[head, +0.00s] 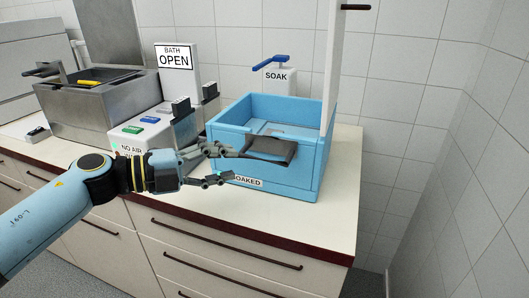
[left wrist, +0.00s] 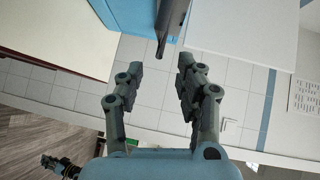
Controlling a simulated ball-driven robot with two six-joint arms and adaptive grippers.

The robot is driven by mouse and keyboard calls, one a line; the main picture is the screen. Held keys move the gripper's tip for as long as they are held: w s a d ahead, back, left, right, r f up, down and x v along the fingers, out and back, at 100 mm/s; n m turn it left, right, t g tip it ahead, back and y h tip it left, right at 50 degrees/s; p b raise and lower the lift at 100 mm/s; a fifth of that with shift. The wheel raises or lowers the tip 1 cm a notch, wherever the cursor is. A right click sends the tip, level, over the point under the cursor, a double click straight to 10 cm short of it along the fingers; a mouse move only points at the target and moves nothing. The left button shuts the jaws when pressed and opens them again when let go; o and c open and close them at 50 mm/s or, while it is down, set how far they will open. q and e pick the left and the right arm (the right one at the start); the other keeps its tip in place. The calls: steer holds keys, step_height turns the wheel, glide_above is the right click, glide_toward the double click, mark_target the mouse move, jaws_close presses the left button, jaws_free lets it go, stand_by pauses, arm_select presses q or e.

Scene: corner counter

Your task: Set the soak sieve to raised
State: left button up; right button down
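The blue soak basin (head: 320,163) stands on the counter with a label partly reading "OAKED" on its front. A pale blue inner surface, perhaps the sieve, shows inside it. A dark wide handle (head: 270,151) sticks out over the basin's front wall. My left gripper (head: 226,165) is open and empty just left of the handle, its fingers pointing toward it. In the left wrist view the open fingers (left wrist: 160,72) have the dark handle (left wrist: 172,28) beyond their tips, apart from them. A small dark gripper-like part, probably my right gripper (left wrist: 58,165), shows at lower left, too small to read.
A white SOAK block (head: 277,77) with a blue lever stands behind the basin. A tall white panel (head: 334,60) rises at its right. Left are a BATH OPEN sign (head: 175,57), a button box (head: 140,132) and a steel bath (head: 90,108). Counter right of the basin is clear.

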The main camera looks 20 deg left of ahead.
mark_target(260, 160)
arm_select(q)
steer(key=x, duration=0.7)
steer(key=shift+w+d, duration=0.1)
steer(key=shift+w, duration=0.2)
steer(key=shift+w+d+f, duration=0.2)
steer(key=shift+w+d, duration=0.05)
arm_select(e)
steer(key=shift+w+a+r, duration=0.25)
steer(key=shift+a+r, duration=0.1)
steer(key=shift+a, duration=0.35)
arm_select(q)
steer(key=shift+c, duration=0.4)
arm_select(e)
steer(key=shift+d, duration=0.1)
arm_select(q)
jaws_close()
arm_select(e)
steer(key=shift+d, duration=0.35)
arm_select(q)
steer(key=shift+p, duration=0.3)
